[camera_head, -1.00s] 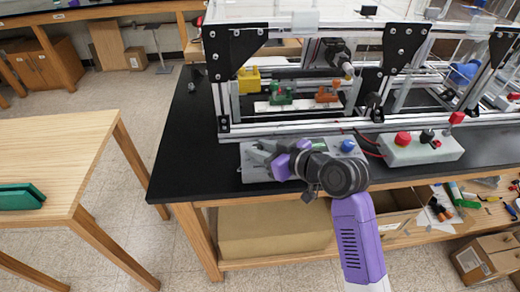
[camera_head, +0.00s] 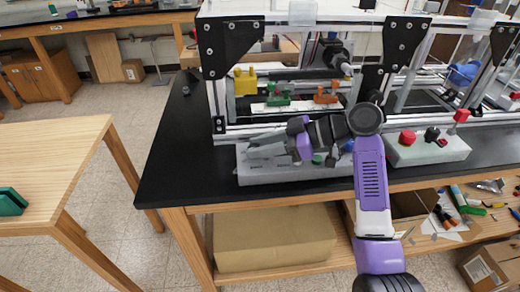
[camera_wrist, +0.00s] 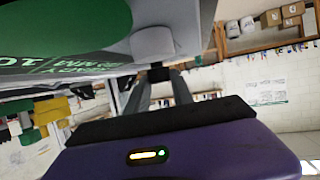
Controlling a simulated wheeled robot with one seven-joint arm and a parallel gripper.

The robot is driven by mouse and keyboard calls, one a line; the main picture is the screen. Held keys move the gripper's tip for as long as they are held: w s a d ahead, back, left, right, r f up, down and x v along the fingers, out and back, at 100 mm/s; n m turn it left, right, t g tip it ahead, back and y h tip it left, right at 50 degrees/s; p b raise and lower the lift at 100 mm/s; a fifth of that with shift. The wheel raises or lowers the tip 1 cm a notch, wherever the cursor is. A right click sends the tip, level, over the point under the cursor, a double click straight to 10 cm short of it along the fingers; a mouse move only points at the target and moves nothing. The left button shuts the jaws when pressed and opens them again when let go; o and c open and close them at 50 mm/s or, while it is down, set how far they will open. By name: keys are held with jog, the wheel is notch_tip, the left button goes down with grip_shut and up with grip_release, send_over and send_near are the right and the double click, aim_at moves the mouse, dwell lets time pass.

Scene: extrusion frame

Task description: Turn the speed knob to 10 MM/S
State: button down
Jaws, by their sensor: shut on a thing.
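The grey control box (camera_head: 290,175) lies at the front of the black bench in the head view, with a green button (camera_head: 317,159) and a blue button (camera_head: 348,146) on top. My gripper (camera_head: 258,146) reaches left over the box, low at its top. In the wrist view, my gripper (camera_wrist: 158,76) has its two fingers converged on a small dark part, which I take as the speed knob (camera_wrist: 157,73); its pointer is not readable. A large green disc (camera_wrist: 70,22) fills the upper left.
The aluminium extrusion frame (camera_head: 230,130) stands right behind the box. A second grey box with a red button (camera_head: 407,137) lies to the right. A wooden table (camera_head: 50,150) stands at left, with open floor between it and the bench.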

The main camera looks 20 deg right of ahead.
jog(key=shift+f, duration=0.1)
dwell(0.3)
jog(key=c, duration=1.1)
grip_release()
jog(key=shift+v, duration=3.9)
